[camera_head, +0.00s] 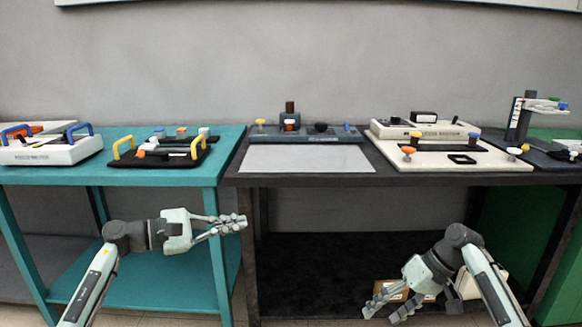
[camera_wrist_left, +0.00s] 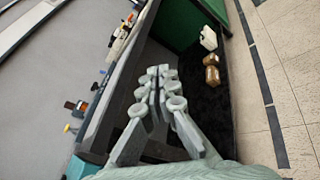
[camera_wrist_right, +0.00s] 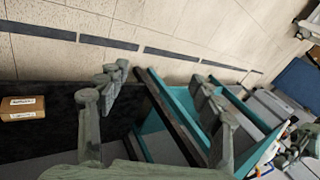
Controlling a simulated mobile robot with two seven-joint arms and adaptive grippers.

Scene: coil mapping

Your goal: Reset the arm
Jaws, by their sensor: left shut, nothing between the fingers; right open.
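My left gripper (camera_head: 228,224) is in front of the teal table's right leg, below the tabletop, pointing right. It is shut and empty; its fingers also show together in the left wrist view (camera_wrist_left: 164,85). My right gripper (camera_head: 385,302) is low in front of the dark table's lower shelf, pointing down and left. It is open and empty, and its fingers stand well apart in the right wrist view (camera_wrist_right: 155,82). Neither gripper touches anything that I can see.
A teal table (camera_head: 222,170) and a dark table (camera_head: 240,181) stand side by side. A white device with blue handles (camera_head: 48,150), a black tray with yellow handles (camera_head: 175,160), a grey panel (camera_head: 305,159) and white panels (camera_head: 450,160) rest on top. Brown boxes (camera_wrist_right: 22,108) lie on the dark lower shelf.

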